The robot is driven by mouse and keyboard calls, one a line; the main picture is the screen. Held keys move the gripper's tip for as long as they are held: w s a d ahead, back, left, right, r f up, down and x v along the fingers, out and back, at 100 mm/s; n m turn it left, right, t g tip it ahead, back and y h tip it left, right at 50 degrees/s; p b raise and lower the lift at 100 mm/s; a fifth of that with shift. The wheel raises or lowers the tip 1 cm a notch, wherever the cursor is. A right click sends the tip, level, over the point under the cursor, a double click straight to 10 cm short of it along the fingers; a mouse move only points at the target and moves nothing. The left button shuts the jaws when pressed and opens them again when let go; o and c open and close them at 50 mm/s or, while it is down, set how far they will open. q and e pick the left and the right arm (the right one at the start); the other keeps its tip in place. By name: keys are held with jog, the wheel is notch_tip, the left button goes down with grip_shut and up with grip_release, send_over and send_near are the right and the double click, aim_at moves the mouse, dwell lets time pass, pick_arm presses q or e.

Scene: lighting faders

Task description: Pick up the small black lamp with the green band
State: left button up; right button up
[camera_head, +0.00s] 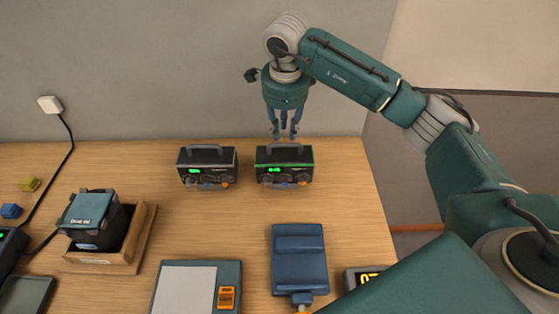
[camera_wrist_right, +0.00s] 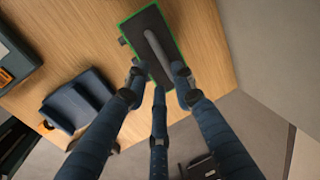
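A small black box-shaped lamp with a green band (camera_head: 284,168) around its top edge and a carry handle stands upright at the back of the wooden table. A similar black lamp without a green rim (camera_head: 208,169) stands to its left. My right gripper (camera_head: 284,133) points down above the green-banded lamp, near its handle. In the right wrist view its three fingers are spread and empty, and the green-banded lamp (camera_wrist_right: 138,28) lies beyond the fingertips, partly covered by them. I cannot tell whether they touch it. My left gripper is not in view.
A blue device (camera_head: 299,258) lies in front of the green-banded lamp. A teal and white panel (camera_head: 197,288) is at the front. A wooden tray (camera_head: 145,238) with a teal-topped black device stands left. The wall is close behind the lamps.

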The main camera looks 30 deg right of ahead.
aim_at(283, 144)
notch_tip(283, 144, down, 2)
jog(key=shift+s+d+f+p, duration=0.1)
jog(key=shift+d+p, duration=0.05)
jog(key=shift+p, duration=0.2)
jog(key=shift+f, duration=0.35)
jog(key=f+p, duration=0.1)
jog(key=w+f+p, duration=0.1)
jog(key=f, duration=0.1)
jog(key=f+p, duration=0.1)
jog(key=shift+w+d+f+p, duration=0.1)
jog(key=shift+w+f+p, duration=0.2)
jog(key=shift+w+f, duration=0.1)
jog(key=shift+f, duration=0.25)
grip_shut()
jog(key=shift+w+r, duration=0.15)
jog(key=shift+w, duration=0.05)
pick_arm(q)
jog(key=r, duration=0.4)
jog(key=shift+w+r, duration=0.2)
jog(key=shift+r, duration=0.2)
pick_arm(e)
jog(key=shift+d, duration=0.1)
